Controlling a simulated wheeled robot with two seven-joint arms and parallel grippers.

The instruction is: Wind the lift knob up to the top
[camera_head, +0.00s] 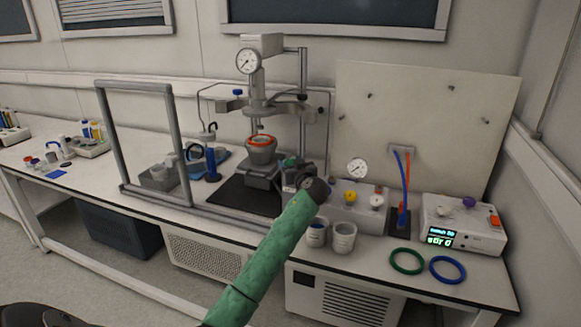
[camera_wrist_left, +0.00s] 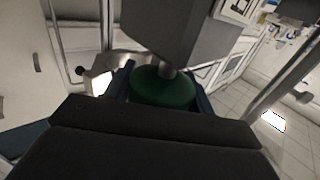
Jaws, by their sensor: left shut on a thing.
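The lift knob (camera_wrist_left: 165,88) is a green round knob in the left wrist view, below a grey block on a short metal shaft. My left gripper (camera_wrist_left: 162,82) is shut around it, with a dark blue finger on each side. In the head view my left gripper (camera_head: 296,173) is at the right side of the reactor stand, and its wrist hides most of the knob. The grey vessel (camera_head: 262,153) with an orange ring on its rim sits on the stand's carrier. The reactor head (camera_head: 270,104) is above it, with an open gap between them.
A grey frame (camera_head: 131,88) stands left of the reactor. Two white cups (camera_head: 344,237) stand near the front edge, right of my forearm. A control box (camera_head: 462,226), a green ring (camera_head: 406,261) and a blue ring (camera_head: 447,269) are at the right.

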